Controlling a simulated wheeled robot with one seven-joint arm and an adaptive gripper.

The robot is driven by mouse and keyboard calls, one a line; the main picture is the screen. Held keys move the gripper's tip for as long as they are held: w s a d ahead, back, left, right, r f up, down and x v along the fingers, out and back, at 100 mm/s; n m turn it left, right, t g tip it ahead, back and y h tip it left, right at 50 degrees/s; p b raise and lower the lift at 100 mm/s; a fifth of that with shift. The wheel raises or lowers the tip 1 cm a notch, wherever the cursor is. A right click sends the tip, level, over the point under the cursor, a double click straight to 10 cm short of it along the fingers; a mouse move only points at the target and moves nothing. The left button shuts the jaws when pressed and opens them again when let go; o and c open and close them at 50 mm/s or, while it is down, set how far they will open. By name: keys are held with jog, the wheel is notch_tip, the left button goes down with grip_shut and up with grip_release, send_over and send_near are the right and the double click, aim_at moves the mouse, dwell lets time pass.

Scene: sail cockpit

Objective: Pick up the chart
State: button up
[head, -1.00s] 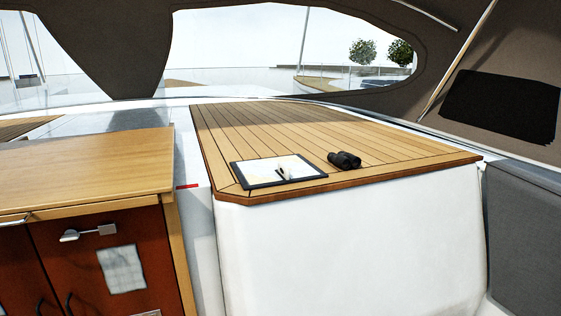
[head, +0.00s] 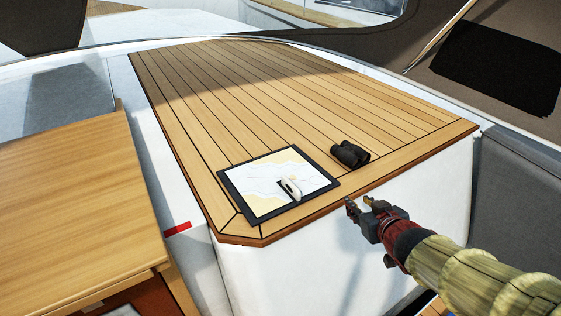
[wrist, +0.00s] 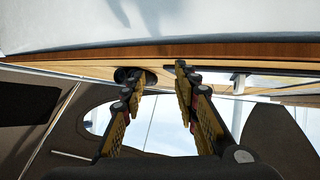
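The chart (head: 262,193) is a pale cream and light blue sheet with a dark border. It lies flat on the slatted wooden top (head: 230,100), near its front left corner. A small white and dark tool (head: 291,188) rests on it. My gripper (head: 360,203) is open and empty, just off the front edge of the top, right of the chart and apart from it. In the wrist view my gripper (wrist: 158,75) shows two spread fingers pointing at the wooden edge. A thin pale, dark-edged strip right of them, seen edge-on, appears to be the chart (wrist: 215,78).
Black binoculars (head: 350,154) lie on the top just right of the chart. A lower wooden cabinet top (head: 70,200) stands at the left, beyond a gap with a red mark (head: 177,229). The slats behind are clear. A grey cushioned side (head: 515,220) bounds the right.

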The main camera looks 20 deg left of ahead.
jog(key=a+r+n+y+p, duration=0.2)
jog(key=a+y+p, duration=0.1)
jog(key=a, duration=0.4)
jog(key=n+g+y+p, duration=0.1)
jog(key=g+y+p, duration=0.1)
jog(key=p, duration=0.1)
send_near(295, 186)
jog(key=x, duration=0.3)
jog(key=shift+w+d+r, duration=0.1)
jog(key=shift+w+d, duration=0.05)
jog(key=shift+w, duration=0.1)
jog(key=shift+w+a+n+y, duration=0.1)
jog(key=shift+a+n+y, duration=0.2)
jog(key=shift+g, duration=0.3)
jog(key=x, duration=0.4)
jog(key=p+x, duration=0.1)
jog(key=x, duration=0.2)
jog(key=shift+f, duration=0.3)
jog(key=shift+c, duration=1.2)
grip_shut()
